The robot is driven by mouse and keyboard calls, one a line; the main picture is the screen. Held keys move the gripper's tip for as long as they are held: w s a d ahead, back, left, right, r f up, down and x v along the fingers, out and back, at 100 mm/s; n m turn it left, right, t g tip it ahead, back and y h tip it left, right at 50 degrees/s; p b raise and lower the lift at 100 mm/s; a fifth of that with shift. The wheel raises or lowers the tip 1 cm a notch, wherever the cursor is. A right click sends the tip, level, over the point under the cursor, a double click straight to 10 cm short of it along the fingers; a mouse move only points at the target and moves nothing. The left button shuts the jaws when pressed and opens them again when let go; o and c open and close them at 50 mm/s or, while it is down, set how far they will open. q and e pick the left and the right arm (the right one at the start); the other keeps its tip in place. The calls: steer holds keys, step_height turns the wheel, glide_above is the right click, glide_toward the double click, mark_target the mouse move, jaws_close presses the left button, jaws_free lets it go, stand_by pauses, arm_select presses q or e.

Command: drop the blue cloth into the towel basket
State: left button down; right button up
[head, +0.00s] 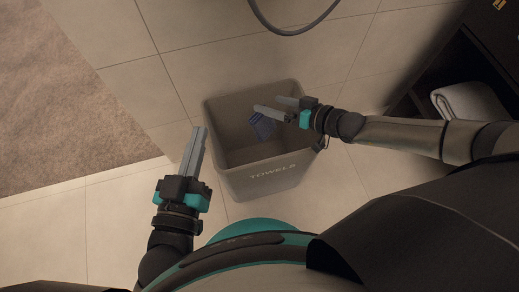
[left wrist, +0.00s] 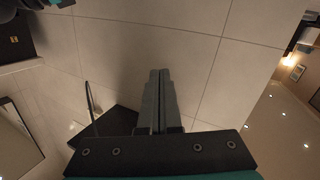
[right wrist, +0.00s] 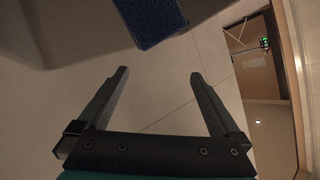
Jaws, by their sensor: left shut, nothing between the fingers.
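The grey towel basket (head: 218,120), marked "TOWELS", stands on the tiled floor in the middle of the head view. The blue cloth (head: 263,126) shows inside the basket's opening, just below my right fingertips. It also shows at the top of the right wrist view (right wrist: 152,20), in front of the basket (right wrist: 75,30) and clear of the fingers. I cannot tell whether it hangs free or rests on something. My right gripper (head: 269,104) is open and empty over the basket. My left gripper (head: 201,130) is shut and empty, left of the basket.
A dark shelf unit (head: 430,75) with a folded white towel (head: 470,104) is at the right. A dark hose or cable (head: 290,32) curves at the top. A brown carpet (head: 60,110) lies at the left. Bare tiles (head: 125,205) surround the basket.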

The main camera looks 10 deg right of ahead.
steer(key=shift+d, duration=0.1)
arm_select(q)
steer(key=s+a+f+g+y+p, duration=0.1)
steer(key=s+a+g+y+p, duration=0.1)
steer(key=a+g, duration=0.3)
steer(key=s+a+f+g+y+p, duration=0.1)
steer(key=s+a+g+y+p, duration=0.1)
steer(key=a+g+y+p, duration=0.1)
steer(key=shift+s+a+f+g+y+p, duration=0.25)
steer(key=shift+a+g+p, duration=0.4)
steer(key=shift+a+g, duration=0.75)
arm_select(e)
steer(key=v, duration=1.5)
arm_select(q)
steer(key=shift+w+d, duration=0.1)
arm_select(e)
steer(key=shift+r, duration=0.1)
